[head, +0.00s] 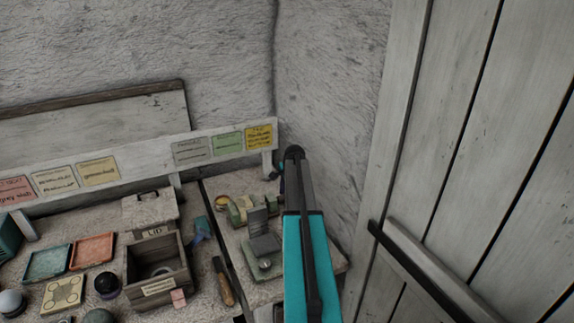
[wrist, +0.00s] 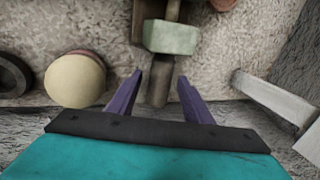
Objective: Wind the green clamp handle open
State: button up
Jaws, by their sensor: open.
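In the wrist view a pale green block-shaped part (wrist: 172,37), which looks like the clamp handle, lies at the top centre. A dark grey rod (wrist: 160,80) runs from it toward my gripper (wrist: 156,88). The two purple fingers are spread apart, one on each side of the rod's lower end, and the green part lies beyond their tips. I cannot tell any contact. In the head view a greenish clamp-like device (head: 240,208) stands on the bench left of my arm, which hides part of that area and most of the gripper.
A cream ball (wrist: 75,80) lies left of the fingers. A pale grey bar (wrist: 272,95) slants at the right. In the head view a wooden box (head: 158,266), trays (head: 92,250) and a wooden-handled tool (head: 223,283) fill the bench. The plaster wall (head: 325,70) is close behind.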

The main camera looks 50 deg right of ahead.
jog(key=shift+w+d+r+g+y+p, duration=0.2)
jog(key=shift+g+p, duration=0.35)
jog(key=shift+p, duration=0.5)
jog(key=shift+w+a+f+g+y+p, duration=0.1)
jog(key=shift+g+y+p, duration=0.2)
jog(key=shift+g+p, duration=0.5)
jog(key=shift+s+r+t, duration=0.1)
jog(key=shift+t, duration=0.15)
jog(key=shift+s+r+b, duration=0.1)
jog(key=shift+r+b, duration=0.2)
jog(key=shift+r, duration=0.4)
notch_tip(320, 180, up, 12)
jog(key=s+b, duration=0.1)
jog(key=b, duration=0.3)
jog(key=shift+a, duration=0.25)
jog(key=shift+s, duration=0.1)
jog(key=shift+s+a+r+b, duration=0.15)
jog(key=shift+a+b, duration=0.25)
jog(key=shift+b, duration=0.75)
jog(key=shift+b, duration=0.65)
